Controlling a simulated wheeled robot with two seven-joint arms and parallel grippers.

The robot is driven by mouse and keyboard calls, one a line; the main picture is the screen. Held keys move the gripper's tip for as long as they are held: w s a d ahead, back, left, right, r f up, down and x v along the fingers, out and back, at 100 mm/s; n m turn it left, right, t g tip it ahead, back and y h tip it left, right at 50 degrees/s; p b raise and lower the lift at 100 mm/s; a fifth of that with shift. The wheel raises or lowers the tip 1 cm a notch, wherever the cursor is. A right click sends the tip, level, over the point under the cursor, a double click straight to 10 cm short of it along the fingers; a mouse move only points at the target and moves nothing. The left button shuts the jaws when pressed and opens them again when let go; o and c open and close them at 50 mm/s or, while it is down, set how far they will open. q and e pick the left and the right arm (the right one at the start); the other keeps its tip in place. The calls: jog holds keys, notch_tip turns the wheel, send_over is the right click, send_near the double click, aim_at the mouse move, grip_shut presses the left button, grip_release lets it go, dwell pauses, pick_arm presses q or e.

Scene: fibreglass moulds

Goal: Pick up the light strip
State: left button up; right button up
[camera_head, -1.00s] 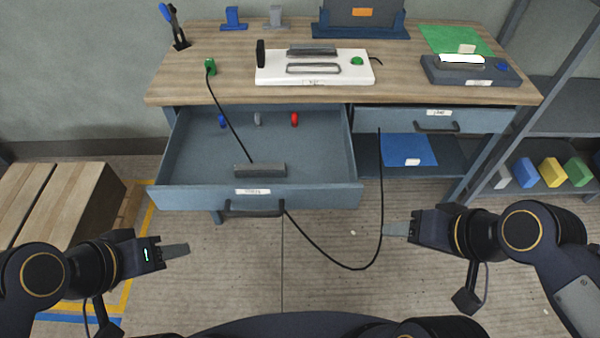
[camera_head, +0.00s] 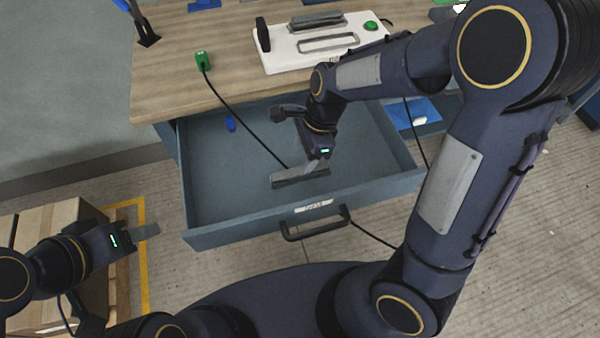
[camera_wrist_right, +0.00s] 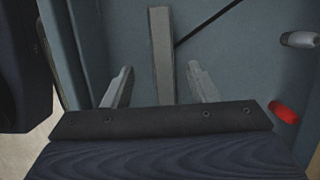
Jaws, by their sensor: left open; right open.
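The light strip (camera_head: 288,181), a grey bar with a black cable, lies in the open drawer (camera_head: 215,236) near its front wall. My right gripper (camera_head: 314,169) reaches down into the drawer at the strip's right part. In the right wrist view, the strip (camera_wrist_right: 162,60) lies lengthwise between the two spread fingers of my right gripper (camera_wrist_right: 160,88). The fingers stand apart from its sides, and its near end is hidden by the gripper body. My left gripper (camera_head: 146,231) is open and empty, low at the left, away from the drawer.
The cable runs to a green plug (camera_head: 202,59) on the wooden worktop (camera_head: 165,85). A white fixture (camera_head: 290,58) stands on the worktop behind the drawer. In the drawer are a blue piece (camera_head: 230,124), a grey piece (camera_wrist_right: 299,39) and a red piece (camera_wrist_right: 284,112). Wooden crates (camera_head: 40,226) stand at left.

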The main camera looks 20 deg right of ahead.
aim_at(300, 170)
jog(key=x, duration=0.3)
jog(key=d+b+x, duration=0.1)
jog(key=x, duration=0.1)
jog(key=shift+w+f, duration=0.2)
jog(key=shift+f, duration=0.15)
jog(key=c, duration=1.1)
jog(key=shift+r, duration=0.15)
